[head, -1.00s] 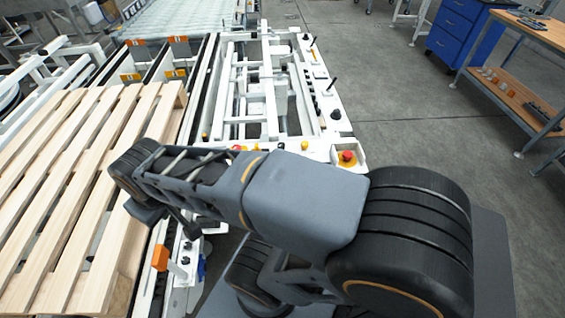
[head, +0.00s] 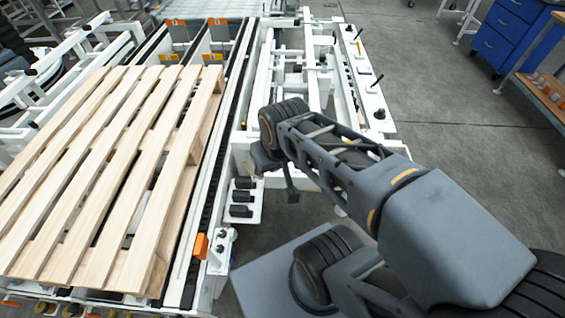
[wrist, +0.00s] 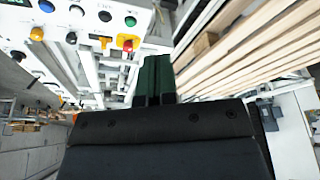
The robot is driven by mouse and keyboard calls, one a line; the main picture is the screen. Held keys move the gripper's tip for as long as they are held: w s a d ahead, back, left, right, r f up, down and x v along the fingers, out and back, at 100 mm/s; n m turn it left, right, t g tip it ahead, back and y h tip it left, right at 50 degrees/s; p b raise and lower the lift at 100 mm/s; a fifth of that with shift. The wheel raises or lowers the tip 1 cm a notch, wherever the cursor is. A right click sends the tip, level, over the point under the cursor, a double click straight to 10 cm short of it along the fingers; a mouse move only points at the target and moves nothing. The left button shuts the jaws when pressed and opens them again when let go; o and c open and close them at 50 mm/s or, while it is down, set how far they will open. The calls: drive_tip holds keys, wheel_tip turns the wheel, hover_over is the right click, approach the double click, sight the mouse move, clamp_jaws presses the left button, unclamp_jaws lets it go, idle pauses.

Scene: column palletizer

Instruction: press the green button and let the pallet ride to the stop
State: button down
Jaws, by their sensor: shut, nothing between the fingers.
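The wooden pallet (head: 174,150) lies flat on the conveyor at the left of the head view, and its slats also show at the upper right of the wrist view (wrist: 245,45). The green button (wrist: 130,21) is on a white control panel (wrist: 150,20) at the top of the wrist view. My gripper (wrist: 156,62) is shut and empty, its dark fingers pointing up the picture, below and a little right of the green button. The fingers appear apart from the button. In the head view my arm hides the panel's buttons. I cannot make out the stop.
A red button (wrist: 128,46) sits close below the green one, with blue (wrist: 75,10) and white (wrist: 104,16) buttons to the left. A white frame (head: 290,50) stands right of the conveyor. A blue drawer cabinet (head: 505,35) is far right. Grey floor (head: 450,120) between is clear.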

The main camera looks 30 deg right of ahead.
drive_tip(key=w+d+f+m+y+b, duration=0.1)
drive_tip(key=w+d+f+m+y, duration=0.3)
drive_tip(key=w+d+f+m, duration=0.1)
drive_tip(key=w+d+f+m+y+b, duration=0.2)
drive_tip(key=w+d+f+m+y, duration=0.2)
drive_tip(key=w+f+m, duration=0.3)
drive_tip(key=w, duration=0.3)
drive_tip(key=shift+w+d+f+m+g+y, duration=0.15)
drive_tip(key=shift+w+d+m+g+y, duration=0.15)
drive_tip(key=shift+d+g+y, duration=0.1)
wheel_tip(320, 180, down, 9)
drive_tip(key=b, duration=0.7)
idle(1.6)
drive_tip(key=shift+f, duration=0.3)
